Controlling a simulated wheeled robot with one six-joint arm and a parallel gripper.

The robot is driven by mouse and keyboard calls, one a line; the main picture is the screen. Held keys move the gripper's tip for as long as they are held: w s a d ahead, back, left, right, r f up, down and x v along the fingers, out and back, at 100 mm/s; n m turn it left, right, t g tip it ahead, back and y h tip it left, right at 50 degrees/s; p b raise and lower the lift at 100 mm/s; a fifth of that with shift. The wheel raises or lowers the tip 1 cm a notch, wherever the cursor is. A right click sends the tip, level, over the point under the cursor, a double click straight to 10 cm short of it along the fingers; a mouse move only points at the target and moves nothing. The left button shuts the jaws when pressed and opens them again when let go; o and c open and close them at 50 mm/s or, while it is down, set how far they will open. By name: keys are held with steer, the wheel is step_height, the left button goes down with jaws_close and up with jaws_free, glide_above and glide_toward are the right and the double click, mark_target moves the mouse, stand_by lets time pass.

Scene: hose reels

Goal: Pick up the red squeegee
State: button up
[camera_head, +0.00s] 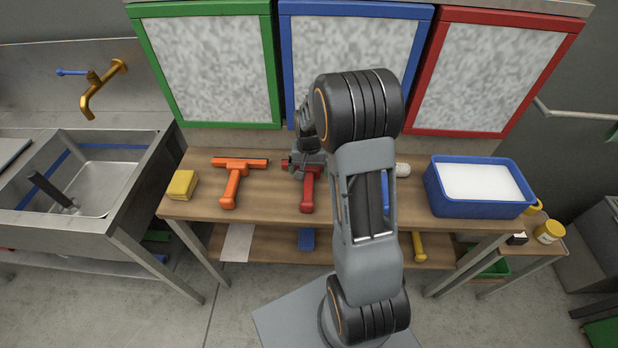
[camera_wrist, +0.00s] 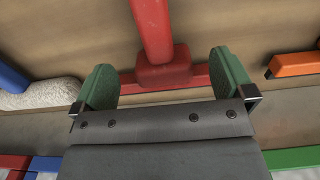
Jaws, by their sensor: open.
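The red squeegee (camera_head: 307,192) lies on the wooden table top, its handle towards the front edge. In the head view my gripper (camera_head: 304,162) is over its head end, and my arm hides part of that area. In the wrist view the squeegee (camera_wrist: 152,28) shows its handle running up the picture and its crossbar lying between the two green fingers. My gripper (camera_wrist: 164,66) is open, with one finger on each side of the handle's base. Gaps show between fingers and handle. I cannot tell whether the fingers touch the crossbar.
An orange squeegee (camera_head: 232,182) and a yellow sponge (camera_head: 182,185) lie to the left on the table (camera_head: 270,205). A blue tub (camera_head: 478,208) with white contents stands at the right. Green, blue and red framed panels rise behind. A blue handle (camera_head: 386,192) shows beside my arm.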

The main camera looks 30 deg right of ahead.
mark_target(309, 175)
steer(key=shift+s+f, duration=0.1)
steer(key=shift+f, duration=2)
steer(key=shift+c, duration=0.4)
steer(key=c, duration=0.9)
